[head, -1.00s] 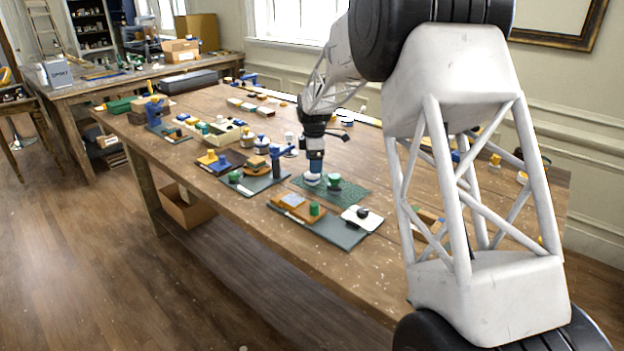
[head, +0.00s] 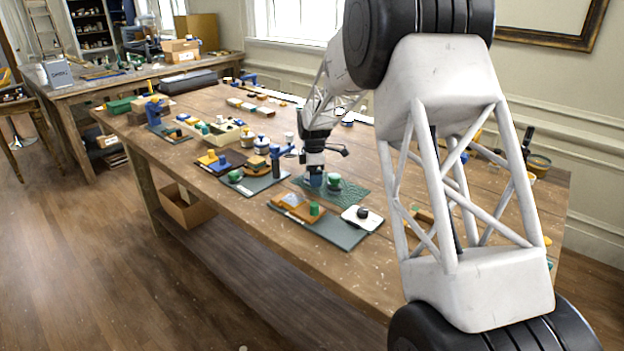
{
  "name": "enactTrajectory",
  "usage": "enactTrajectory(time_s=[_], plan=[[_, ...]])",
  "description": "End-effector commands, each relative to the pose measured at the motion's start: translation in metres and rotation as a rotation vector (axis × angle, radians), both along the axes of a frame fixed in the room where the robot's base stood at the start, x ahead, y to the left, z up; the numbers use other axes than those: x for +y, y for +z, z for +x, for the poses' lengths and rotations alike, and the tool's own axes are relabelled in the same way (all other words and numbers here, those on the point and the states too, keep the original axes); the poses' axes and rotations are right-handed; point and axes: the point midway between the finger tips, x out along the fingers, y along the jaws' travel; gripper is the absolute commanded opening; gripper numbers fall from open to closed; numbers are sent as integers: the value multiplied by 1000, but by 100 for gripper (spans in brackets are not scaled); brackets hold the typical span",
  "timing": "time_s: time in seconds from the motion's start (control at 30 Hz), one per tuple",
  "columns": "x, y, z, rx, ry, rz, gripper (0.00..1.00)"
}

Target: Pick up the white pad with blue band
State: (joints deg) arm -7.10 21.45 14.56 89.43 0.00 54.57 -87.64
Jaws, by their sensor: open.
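My gripper (head: 314,180) points down over the near-middle of the wooden table, just left of a green knobbed piece (head: 333,182). It is open and low, at the green mat. The small white round piece seen under it earlier is now mostly hidden by the blue-tinted fingertips. I take that to be the white pad with blue band, but its band is too small to make out. I cannot tell whether the fingers touch it.
A dark green mat (head: 352,198) lies under my gripper. Bare wood lies along the front edge.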

Motion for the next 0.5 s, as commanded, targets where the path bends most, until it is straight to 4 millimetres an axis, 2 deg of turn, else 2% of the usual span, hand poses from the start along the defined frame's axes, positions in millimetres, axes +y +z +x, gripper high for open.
enactTrajectory(time_s=[0.17,0.2,0.5], plan=[[0,0,0,0,0,0,86],[0,0,0,0,0,0,83],[0,0,0,0,0,0,37]])
